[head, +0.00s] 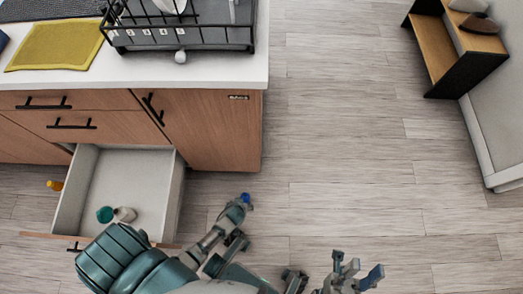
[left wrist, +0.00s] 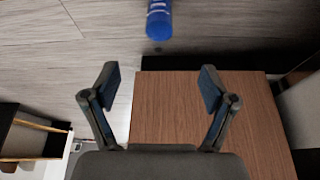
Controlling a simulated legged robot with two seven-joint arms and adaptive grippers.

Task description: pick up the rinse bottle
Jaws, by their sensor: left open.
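A blue bottle (left wrist: 159,20) with pale lettering shows at the top edge of the left wrist view, partly cut off, and I cannot tell whether it is the rinse bottle. It lies beyond the tips of my left gripper (left wrist: 158,88), which is open and empty between its fingers. In the head view my left gripper (head: 236,215) is at lower centre, right of the open drawer. A small bright blue spot (head: 246,198) shows at its tip; I cannot tell whether it is the bottle or a finger pad. My right gripper (head: 357,268) is at the bottom edge, fingers apart and empty.
An open drawer (head: 178,190) at left holds a teal-topped item (head: 105,214) and a pale one (head: 125,214). An orange item (head: 55,186) is left of it. A black dish rack (head: 185,40) stands on the white counter (head: 140,68).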

